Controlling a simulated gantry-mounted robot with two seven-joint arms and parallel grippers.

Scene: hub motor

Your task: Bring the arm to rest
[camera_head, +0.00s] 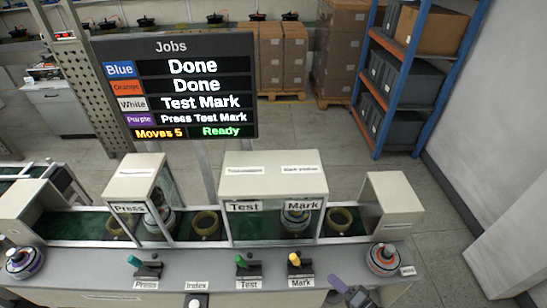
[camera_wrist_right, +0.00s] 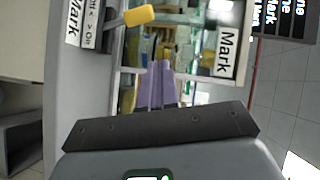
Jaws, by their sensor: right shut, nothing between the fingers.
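My right gripper (camera_head: 334,281) has purple fingers and is at the bottom of the head view, in front of the bench edge, right of the yellow Mark lever (camera_head: 294,260). It is shut and empty. In the right wrist view its fingers (camera_wrist_right: 161,68) lie close together, with the yellow Mark lever (camera_wrist_right: 139,15) at upper left. My left gripper is in neither view. The jobs board (camera_head: 173,86) reads Blue Done, Orange Done, White Test Mark, Purple Press Test Mark, Moves 5, Ready.
The bench also carries a teal Press lever (camera_head: 135,262), a green Test lever (camera_head: 241,262) and a white Index button (camera_head: 195,302). Hub motors stand at the left (camera_head: 24,259) and right (camera_head: 383,257) ends. Press (camera_head: 130,192) and Test/Mark (camera_head: 272,185) housings cover the green conveyor.

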